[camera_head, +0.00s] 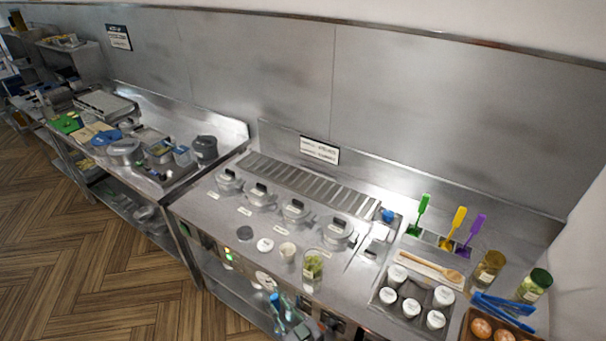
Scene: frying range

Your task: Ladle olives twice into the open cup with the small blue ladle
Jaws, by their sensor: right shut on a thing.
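The open cup (287,251) is small and whitish and stands upright near the front of the range counter. Just right of it stands a clear container (313,266) with green contents that look like olives. My right gripper (285,312) is at the bottom edge of the view, low in front of the counter and apart from both. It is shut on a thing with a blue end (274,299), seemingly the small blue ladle. The ladle's bowl cannot be made out. My left gripper is not in view.
Several lidded pots (295,211) line the counter behind the cup. A white lid (265,245) lies left of it. At right are white lidded cups (412,307), a wooden spoon (430,265), blue tongs (503,309), jars (489,268) and coloured spatulas (458,220).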

